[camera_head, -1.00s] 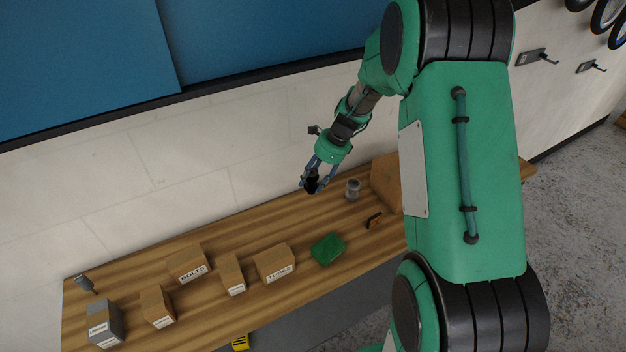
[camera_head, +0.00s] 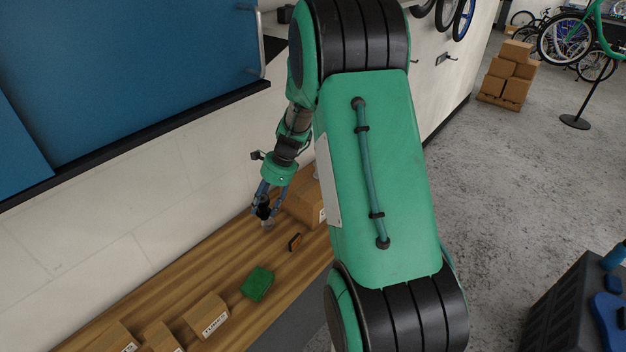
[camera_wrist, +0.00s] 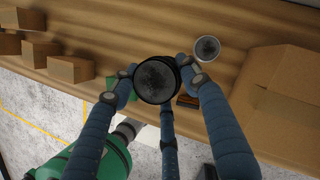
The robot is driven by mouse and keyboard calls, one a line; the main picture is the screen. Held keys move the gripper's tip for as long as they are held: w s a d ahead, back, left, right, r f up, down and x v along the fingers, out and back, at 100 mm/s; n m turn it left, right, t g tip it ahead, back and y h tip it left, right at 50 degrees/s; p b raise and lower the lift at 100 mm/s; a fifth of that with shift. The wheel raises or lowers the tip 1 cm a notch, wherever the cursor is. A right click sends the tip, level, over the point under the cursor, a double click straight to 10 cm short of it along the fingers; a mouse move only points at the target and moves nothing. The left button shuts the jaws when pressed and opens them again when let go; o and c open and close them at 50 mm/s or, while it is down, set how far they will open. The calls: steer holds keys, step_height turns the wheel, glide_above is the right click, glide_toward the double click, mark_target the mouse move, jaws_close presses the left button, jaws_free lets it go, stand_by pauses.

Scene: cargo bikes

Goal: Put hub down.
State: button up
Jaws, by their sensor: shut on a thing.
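A black round hub (camera_wrist: 155,82) is held between the fingers of my gripper (camera_wrist: 157,78) in the wrist view, seen end-on. In the head view my gripper (camera_head: 263,208) is over the far part of the wooden workbench (camera_head: 180,283), with the dark hub small between its fingers. The hub seems to be above the bench top; the exact gap cannot be told. In the head view this grey hub (camera_head: 267,225) is partly hidden behind my gripper.
A large cardboard box (camera_head: 305,207) stands close to the gripper. A green item (camera_head: 257,284), a small dark tool (camera_head: 294,242) and labelled boxes (camera_head: 207,316) sit along the bench. A wall runs behind it. Bare wood lies between the green item and the wall.

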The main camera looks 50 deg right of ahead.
steer(key=s+d+r+m+p, duration=0.1)
steer(key=s+d+r+p, duration=0.2)
steer(key=s+d, duration=0.7)
steer(key=s+r, duration=0.2)
steer(key=s, duration=0.1)
steer(key=shift+s+d+r+t+p, duration=0.15)
steer(key=shift+s+d+t+p, duration=0.05)
steer(key=shift+d+t+p, duration=0.1)
steer(key=shift+w, duration=0.1)
glide_above(309, 188)
steer(key=shift+f+p, duration=0.35)
steer(key=shift+f, duration=0.45)
steer(key=shift+f, duration=1.7)
steer(key=shift+f, duration=0.2)
